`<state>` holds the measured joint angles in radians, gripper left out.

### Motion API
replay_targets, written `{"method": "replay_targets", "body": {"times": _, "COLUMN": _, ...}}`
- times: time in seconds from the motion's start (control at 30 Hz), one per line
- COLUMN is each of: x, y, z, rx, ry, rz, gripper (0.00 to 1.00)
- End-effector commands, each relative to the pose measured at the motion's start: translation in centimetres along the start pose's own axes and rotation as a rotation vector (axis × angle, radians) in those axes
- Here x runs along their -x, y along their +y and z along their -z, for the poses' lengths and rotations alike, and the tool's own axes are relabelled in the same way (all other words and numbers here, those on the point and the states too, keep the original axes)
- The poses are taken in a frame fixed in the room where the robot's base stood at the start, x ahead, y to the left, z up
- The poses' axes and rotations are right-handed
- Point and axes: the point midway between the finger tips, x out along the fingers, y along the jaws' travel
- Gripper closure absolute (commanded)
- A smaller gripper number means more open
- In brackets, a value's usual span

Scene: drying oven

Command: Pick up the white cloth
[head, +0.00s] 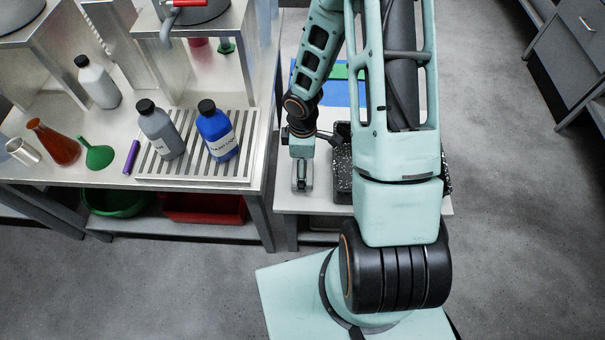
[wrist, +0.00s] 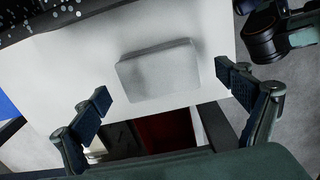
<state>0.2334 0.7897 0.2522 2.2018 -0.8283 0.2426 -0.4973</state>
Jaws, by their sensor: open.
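The white cloth (wrist: 159,70) shows in the wrist view as a pale, flat, folded rectangle with rounded corners. It lies on a white tabletop (wrist: 75,70) near the table's edge. My gripper (wrist: 165,92) is open and empty, one finger to each side of the cloth in the picture, with no clear contact. In the head view my gripper (head: 301,184) points down over the front left part of the small table; I cannot clearly make out the cloth there.
A black speckled tray (head: 343,180) stands just right of my gripper in the head view. On the left, a metal bench holds a blue bottle (head: 217,132), a grey bottle (head: 160,130) and an orange flask (head: 54,143). A red bin (head: 205,208) sits below it.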

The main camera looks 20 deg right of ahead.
Motion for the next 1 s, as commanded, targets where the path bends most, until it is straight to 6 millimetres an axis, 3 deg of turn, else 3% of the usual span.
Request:
{"method": "replay_targets", "body": {"times": 0.03, "x": -1.2, "y": -0.1, "z": 0.1, "rx": 0.002, "ry": -0.001, "rz": 0.003, "gripper": 0.07}}
{"method": "replay_targets", "body": {"times": 0.13, "x": -2.4, "y": -0.1, "z": 0.1, "rx": 0.002, "ry": 0.000, "rz": 0.002, "gripper": 0.07}}
{"method": "replay_targets", "body": {"times": 0.37, "x": -2.5, "y": 0.0, "z": 0.1, "rx": -0.001, "ry": 0.000, "rz": 0.000, "gripper": 0.07}}
{"method": "replay_targets", "body": {"times": 0.8, "x": -2.5, "y": 0.0, "z": 0.1, "rx": 0.000, "ry": 0.000, "rz": 0.000, "gripper": 0.52}}
{"method": "replay_targets", "body": {"times": 1.0, "x": -2.4, "y": 0.0, "z": 0.1, "rx": 0.000, "ry": 0.000, "rz": 0.000, "gripper": 0.52}}
